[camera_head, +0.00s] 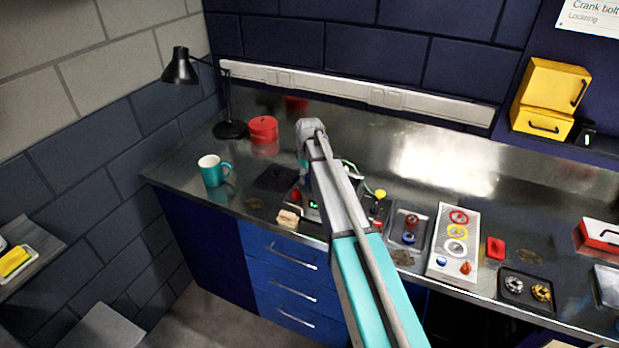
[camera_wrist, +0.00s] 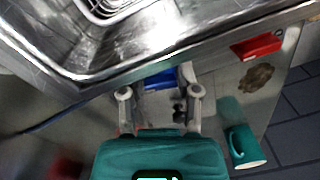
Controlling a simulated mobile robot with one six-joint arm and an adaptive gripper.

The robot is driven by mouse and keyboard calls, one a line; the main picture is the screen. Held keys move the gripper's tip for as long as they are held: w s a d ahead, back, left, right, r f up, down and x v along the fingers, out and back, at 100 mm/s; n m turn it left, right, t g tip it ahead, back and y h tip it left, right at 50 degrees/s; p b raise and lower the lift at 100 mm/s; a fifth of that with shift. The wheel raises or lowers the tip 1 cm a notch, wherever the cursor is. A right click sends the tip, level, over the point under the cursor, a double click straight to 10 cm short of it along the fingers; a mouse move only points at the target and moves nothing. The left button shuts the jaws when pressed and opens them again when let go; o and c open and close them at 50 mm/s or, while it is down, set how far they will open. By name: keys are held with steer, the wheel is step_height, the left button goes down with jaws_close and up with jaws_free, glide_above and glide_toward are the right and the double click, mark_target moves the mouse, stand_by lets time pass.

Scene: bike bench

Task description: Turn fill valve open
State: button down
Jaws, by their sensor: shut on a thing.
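My gripper (camera_wrist: 160,92) points at the edge of a metal tank in the wrist view. Its two fingers are shut on a small blue part (camera_wrist: 160,79), which looks like the fill valve's handle. The fingers hide much of it, and I cannot tell how far it is turned. The metal tank (camera_wrist: 110,62) with a wire basket in it fills the top of the wrist view. In the head view, my own arm hides the fingertips and the valve.
A teal mug (camera_head: 211,172) stands left of my arm and also shows in the wrist view (camera_wrist: 240,146). A red tin (camera_head: 263,128) and a black lamp (camera_head: 180,66) are behind it. Right of my arm lie a grey board (camera_head: 440,262) with coloured rings and several trays.

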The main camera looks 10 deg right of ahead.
steer(key=m, duration=1.1)
steer(key=shift+t, duration=0.3)
steer(key=shift+m, duration=0.4)
